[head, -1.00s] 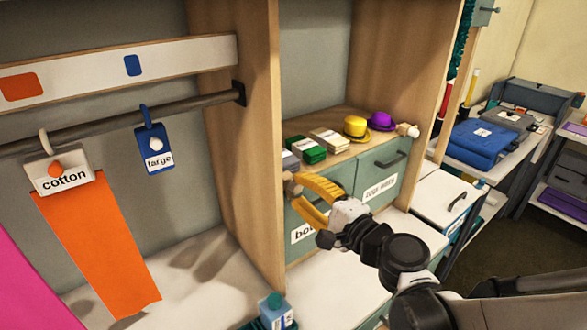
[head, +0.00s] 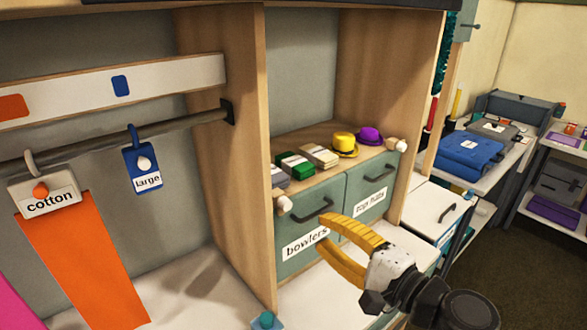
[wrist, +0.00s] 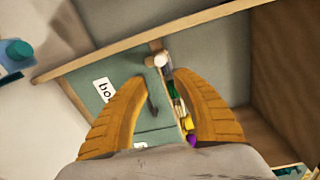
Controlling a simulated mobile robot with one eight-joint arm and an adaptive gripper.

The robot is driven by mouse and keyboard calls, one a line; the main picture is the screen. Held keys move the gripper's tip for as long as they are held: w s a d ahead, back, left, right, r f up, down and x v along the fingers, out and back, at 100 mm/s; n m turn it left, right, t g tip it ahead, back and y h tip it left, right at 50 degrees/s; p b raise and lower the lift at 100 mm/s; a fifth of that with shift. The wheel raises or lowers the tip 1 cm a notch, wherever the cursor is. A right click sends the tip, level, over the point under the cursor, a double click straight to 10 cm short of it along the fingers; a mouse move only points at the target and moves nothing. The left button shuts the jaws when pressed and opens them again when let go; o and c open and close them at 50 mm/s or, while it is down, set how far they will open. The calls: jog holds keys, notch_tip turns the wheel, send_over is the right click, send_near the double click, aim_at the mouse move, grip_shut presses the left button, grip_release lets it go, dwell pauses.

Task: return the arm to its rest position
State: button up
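My gripper (head: 323,232) has yellow fingers and stands in front of the teal drawers, clear of the bowlers drawer handle (head: 312,211). In the wrist view, the two fingers (wrist: 161,80) are spread apart with nothing held between them. The drawer labelled "bowlers" (head: 290,232) and the drawer labelled "top hats" (head: 367,190) both look shut. The wrist view shows the bowlers drawer front tilted behind the fingers.
On the drawer top are a yellow hat (head: 343,143), a purple hat (head: 369,136) and green bundles (head: 294,166). A wooden upright (head: 228,150) stands left, beside a rail with tags. A blue case (head: 468,150) lies at right.

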notch_tip(320, 180, down, 5)
jog(key=s+a+n+g+h, duration=0.1)
jog(key=s+n+g+h, duration=0.15)
jog(key=n, duration=0.25)
jog(key=s+d+f+n+g+h, duration=0.3)
jog(key=d+n+h, duration=0.4)
jog(key=d, duration=0.3)
jog(key=s+g, duration=0.1)
jog(key=s, duration=0.1)
jog(key=shift+s+n+g, duration=0.3)
jog(key=shift+n+g, duration=0.05)
jog(key=shift+n, duration=0.05)
jog(key=shift+f, duration=0.1)
